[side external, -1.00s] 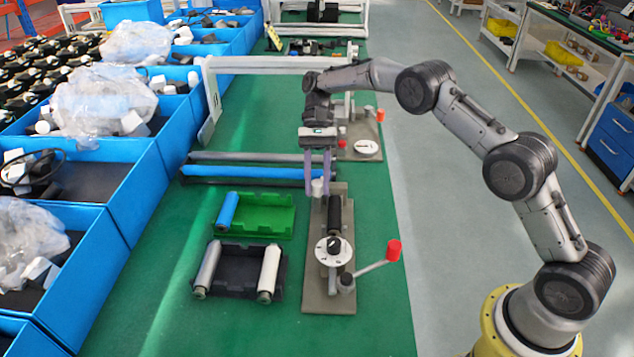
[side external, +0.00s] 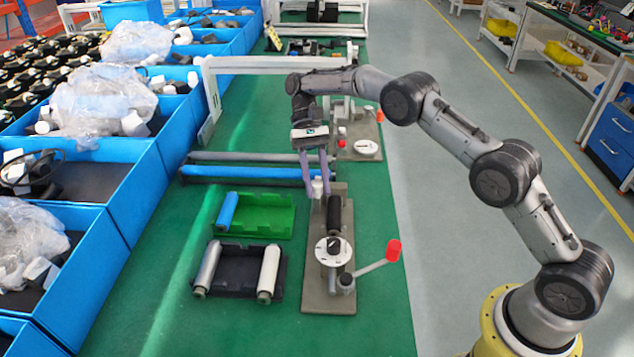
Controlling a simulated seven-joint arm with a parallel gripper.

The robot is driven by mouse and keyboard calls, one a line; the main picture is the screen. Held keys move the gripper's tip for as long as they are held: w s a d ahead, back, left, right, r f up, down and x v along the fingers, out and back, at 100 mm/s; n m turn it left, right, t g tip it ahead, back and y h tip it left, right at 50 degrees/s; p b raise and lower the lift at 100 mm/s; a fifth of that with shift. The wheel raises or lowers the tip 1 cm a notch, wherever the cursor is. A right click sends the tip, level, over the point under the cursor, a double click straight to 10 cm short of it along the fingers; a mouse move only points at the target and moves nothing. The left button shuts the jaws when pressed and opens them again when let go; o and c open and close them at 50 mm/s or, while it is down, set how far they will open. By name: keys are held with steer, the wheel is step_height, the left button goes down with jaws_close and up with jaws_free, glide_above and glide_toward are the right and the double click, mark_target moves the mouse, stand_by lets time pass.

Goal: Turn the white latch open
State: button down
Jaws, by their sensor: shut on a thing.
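The white latch (side external: 317,188) is a small white piece at the far end of a grey-brown fixture plate (side external: 315,285) on the green bench. My gripper (side external: 318,190) points down at it from above, with its purple fingers on either side of the latch. The fingers are shut on it and partly hide it. A black roller (side external: 334,215) lies on the plate just nearer than the latch. How far the latch is turned is too small to tell.
A round white dial (side external: 334,251) and a red-knobbed crank (side external: 393,251) sit at the plate's near end. A green tray (side external: 268,222) and a black tray (side external: 240,285) with rollers lie to the left. Blue (side external: 240,174) and grey bars lie behind.

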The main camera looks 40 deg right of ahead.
steer(key=c, duration=0.6)
jaws_free()
steer(key=shift+r, duration=0.15)
steer(key=shift+r, duration=0.3)
step_height(320, 180, up, 3)
steer(key=shift+f, duration=0.15)
steer(key=s+r, duration=0.3)
steer(key=s, duration=0.1)
steer(key=s+d+r, duration=0.1)
steer(key=s+r, duration=0.2)
steer(key=s, duration=0.2)
steer(key=s+d+r, duration=0.1)
steer(key=s+r, duration=0.2)
steer(key=s, duration=0.2)
steer(key=shift+r, duration=0.25)
